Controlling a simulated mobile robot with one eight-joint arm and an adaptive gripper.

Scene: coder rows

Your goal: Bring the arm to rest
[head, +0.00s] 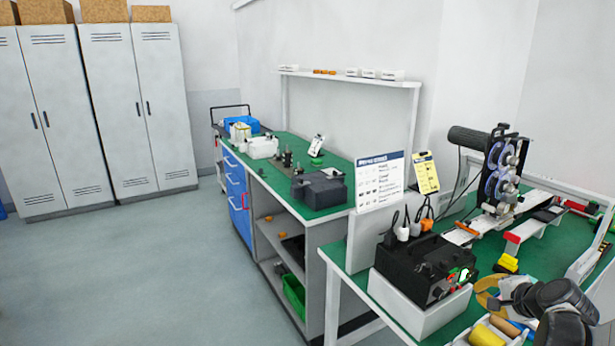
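My arm shows as dark grey, rounded links at the lower right corner, partly cut off by the picture's edge. The end of it reaches left over the green bench top. I see no object clearly held.
A black device (425,262) on a white base stands just left of the arm. Yellow rolls (487,335) lie below it. A reel machine (503,175) stands behind. A second bench (262,178) and lockers (140,105) are farther left; the floor (130,270) is clear.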

